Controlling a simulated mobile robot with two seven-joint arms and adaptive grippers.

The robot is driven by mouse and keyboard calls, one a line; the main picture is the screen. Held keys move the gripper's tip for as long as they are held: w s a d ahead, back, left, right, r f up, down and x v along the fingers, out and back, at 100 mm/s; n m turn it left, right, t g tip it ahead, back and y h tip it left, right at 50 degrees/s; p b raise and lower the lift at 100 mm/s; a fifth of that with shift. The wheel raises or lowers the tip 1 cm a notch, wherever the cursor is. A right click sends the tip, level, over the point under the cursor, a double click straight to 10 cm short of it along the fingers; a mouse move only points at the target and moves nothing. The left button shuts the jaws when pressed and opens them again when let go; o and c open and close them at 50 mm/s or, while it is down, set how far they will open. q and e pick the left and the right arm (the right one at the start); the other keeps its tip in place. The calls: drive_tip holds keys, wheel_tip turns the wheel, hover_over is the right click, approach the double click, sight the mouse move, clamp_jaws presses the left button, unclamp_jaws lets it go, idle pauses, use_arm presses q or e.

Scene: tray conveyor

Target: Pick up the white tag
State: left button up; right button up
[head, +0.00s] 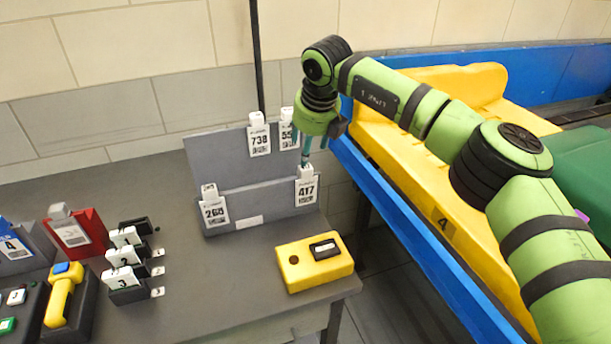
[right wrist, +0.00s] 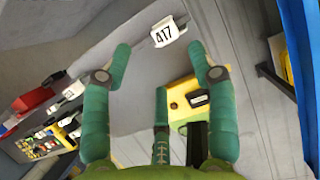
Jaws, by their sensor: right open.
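White tags with printed numbers hang on a grey two-tier rack (head: 225,158). Tag 417 (head: 306,190) is at the right of the lower tier, and tag 263 (head: 214,210) is at its left. Tag 738 (head: 259,140) and a tag starting 55 (head: 287,136), partly hidden by my gripper, are on the upper tier. My right gripper (head: 306,158) is just above tag 417, pointing down. In the right wrist view its green fingers (right wrist: 163,62) are spread and empty, with tag 417 (right wrist: 163,37) beyond them, between the tips. My left gripper is not in view.
A yellow box (head: 290,272) with a black-framed window sits in front of the rack. Numbered black holders (head: 128,292), a red holder (head: 88,232) and a yellow handheld device (head: 62,295) stand at left. A blue-railed conveyor (head: 400,235) with yellow trays (head: 430,185) runs at right.

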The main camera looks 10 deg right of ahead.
sight(306, 167)
drive_tip(key=p+x, duration=0.1)
drive_tip(key=x, duration=0.1)
drive_tip(key=p+x, duration=0.1)
drive_tip(key=x, duration=0.1)
drive_tip(key=p+x, duration=0.2)
drive_tip(key=shift+s+d+f, duration=0.1)
drive_tip(key=shift+d+f, duration=0.05)
drive_tip(key=shift+d, duration=0.15)
drive_tip(key=shift+f, duration=0.45)
clamp_jaws()
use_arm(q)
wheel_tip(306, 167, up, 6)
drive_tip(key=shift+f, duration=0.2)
use_arm(e)
unclamp_jaws()
drive_tip(key=shift+r, duration=0.1)
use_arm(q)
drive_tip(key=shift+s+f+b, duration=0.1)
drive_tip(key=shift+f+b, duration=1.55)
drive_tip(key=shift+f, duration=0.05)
use_arm(e)
drive_tip(key=v, duration=0.6)
drive_tip(key=shift+a+r, duration=0.35)
drive_tip(key=shift+r, duration=0.1)
